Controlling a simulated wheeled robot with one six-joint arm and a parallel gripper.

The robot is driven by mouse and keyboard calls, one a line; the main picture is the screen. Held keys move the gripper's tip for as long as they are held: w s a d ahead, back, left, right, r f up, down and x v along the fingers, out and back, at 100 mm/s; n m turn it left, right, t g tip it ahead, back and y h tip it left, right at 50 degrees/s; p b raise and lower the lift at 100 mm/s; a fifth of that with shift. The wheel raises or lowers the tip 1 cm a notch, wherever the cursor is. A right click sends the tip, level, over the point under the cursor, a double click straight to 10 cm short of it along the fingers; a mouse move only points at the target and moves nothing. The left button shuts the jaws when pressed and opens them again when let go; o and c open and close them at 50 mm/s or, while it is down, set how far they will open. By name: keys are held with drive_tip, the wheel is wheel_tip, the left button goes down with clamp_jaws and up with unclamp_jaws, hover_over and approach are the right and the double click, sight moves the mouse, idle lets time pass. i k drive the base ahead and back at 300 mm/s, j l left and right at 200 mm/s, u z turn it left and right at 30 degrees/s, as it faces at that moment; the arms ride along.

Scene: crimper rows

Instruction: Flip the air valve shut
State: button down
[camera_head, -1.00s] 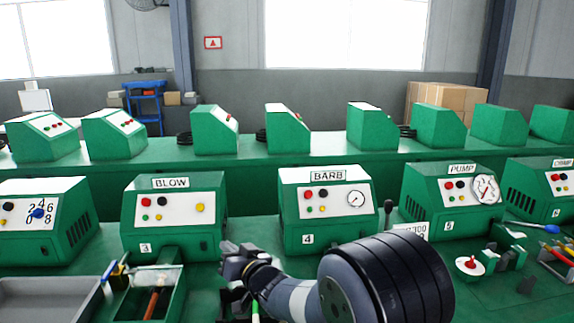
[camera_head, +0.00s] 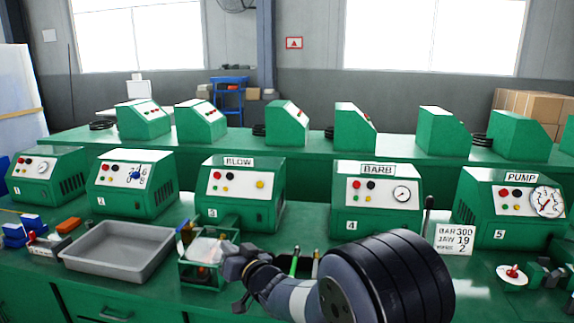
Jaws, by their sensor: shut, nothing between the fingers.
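A small red handle on a white round disc (camera_head: 512,274) lies on the bench at the right, below the PUMP box (camera_head: 512,205). A black lever (camera_head: 427,212) stands upright beside the BARB box (camera_head: 376,198). I cannot tell for sure which of these is the air valve, and no label names it. My gripper (camera_head: 233,262) is shut and empty. It hangs over the front of the bench beside a green tray with small items (camera_head: 203,272), well left of both the red handle and the lever. My arm hides part of the bench in front of the BARB box.
Several numbered green boxes line the bench, including BLOW (camera_head: 238,192). A BAR/JAW sign (camera_head: 455,240) stands right of my arm. Green and black tools stand behind my wrist.

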sight(185, 222)
drive_tip(key=k+l+u, duration=0.15)
drive_tip(key=u, duration=0.8)
